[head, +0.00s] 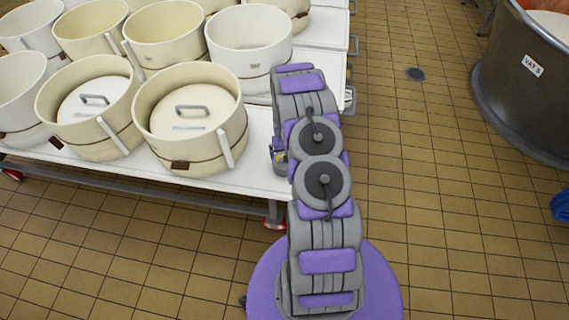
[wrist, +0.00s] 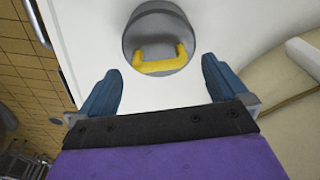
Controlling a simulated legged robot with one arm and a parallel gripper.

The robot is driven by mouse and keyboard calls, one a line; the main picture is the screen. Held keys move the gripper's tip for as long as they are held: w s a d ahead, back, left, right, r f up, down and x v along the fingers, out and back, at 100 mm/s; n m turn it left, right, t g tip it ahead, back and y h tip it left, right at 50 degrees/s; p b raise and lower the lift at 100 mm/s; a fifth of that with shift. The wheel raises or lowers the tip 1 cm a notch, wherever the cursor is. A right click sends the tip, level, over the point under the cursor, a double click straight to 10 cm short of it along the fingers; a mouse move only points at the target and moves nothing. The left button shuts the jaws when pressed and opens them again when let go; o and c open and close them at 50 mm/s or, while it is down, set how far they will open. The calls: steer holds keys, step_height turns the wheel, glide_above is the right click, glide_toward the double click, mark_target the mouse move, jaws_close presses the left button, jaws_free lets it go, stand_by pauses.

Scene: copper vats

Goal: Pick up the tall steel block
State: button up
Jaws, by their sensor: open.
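A round grey metal block (wrist: 158,22) with a yellow handle (wrist: 160,62) on its top stands on the white table top in the wrist view. It is seen from almost straight above, so its height is hard to judge. My gripper (wrist: 160,85) is open, with its two blue fingers spread apart and empty. In the picture the block lies just beyond the fingertips, between their lines, and no contact shows.
Several cream round moulds (head: 190,118), some with handled lids, crowd the white table (head: 235,178) left of my arm. One mould (wrist: 285,85) is close on the gripper's right. Tiled floor (head: 420,190) is open to the right, up to a dark vat (head: 520,100).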

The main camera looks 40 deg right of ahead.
mark_target(280, 168)
steer(key=f, duration=0.1)
steer(key=f+b, duration=0.1)
steer(key=f, duration=0.2)
steer(key=shift+w+d+f, duration=0.25)
steer(key=shift+w+f, duration=0.05)
steer(key=shift+c, duration=0.3)
jaws_close()
stand_by(0.4)
